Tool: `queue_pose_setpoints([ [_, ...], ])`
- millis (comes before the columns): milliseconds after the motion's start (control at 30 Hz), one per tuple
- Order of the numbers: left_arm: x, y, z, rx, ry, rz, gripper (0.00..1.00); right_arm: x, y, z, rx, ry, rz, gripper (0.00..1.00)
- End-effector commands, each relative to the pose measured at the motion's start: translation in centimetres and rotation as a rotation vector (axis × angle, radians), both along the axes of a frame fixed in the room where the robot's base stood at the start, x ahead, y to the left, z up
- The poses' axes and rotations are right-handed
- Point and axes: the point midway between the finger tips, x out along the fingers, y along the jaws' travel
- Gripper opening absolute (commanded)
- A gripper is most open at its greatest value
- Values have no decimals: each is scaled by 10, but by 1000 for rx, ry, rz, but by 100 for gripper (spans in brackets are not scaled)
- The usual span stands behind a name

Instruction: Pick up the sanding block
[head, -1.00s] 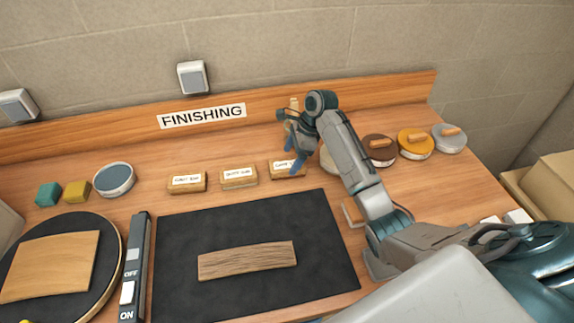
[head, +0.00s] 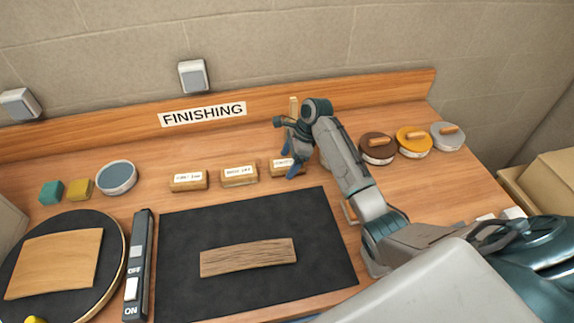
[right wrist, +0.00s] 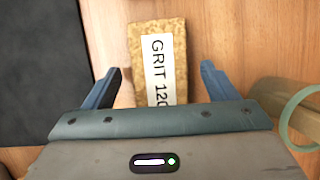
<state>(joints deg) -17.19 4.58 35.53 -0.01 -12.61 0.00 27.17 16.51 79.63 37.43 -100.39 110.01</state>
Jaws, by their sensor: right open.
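Three sanding blocks with white labels lie in a row behind the black mat: a left block (head: 188,181), a middle block (head: 239,176) and a right block (head: 278,169). My right gripper (head: 289,165) is at the right block and hides part of it. In the right wrist view, my right gripper (right wrist: 161,72) is open, with a blue finger on either side of a tan block (right wrist: 180,62) labelled GRIT 120. Gaps show between both fingers and the block. My left gripper is not in view.
A black mat (head: 185,285) carries a wooden piece (head: 248,258). A pale green ring (right wrist: 300,108) is close to the right finger in the wrist view.

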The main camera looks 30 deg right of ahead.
Motion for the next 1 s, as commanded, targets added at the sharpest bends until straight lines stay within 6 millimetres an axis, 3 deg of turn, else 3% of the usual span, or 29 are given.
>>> queue_pose_setpoints([
  [800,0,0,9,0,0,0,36,0,0,-3,0,1,1,80],
  [833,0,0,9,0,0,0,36,0,0,-3,0,1,1,78],
  [1000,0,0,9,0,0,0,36,0,0,-3,0,0,1,45],
])
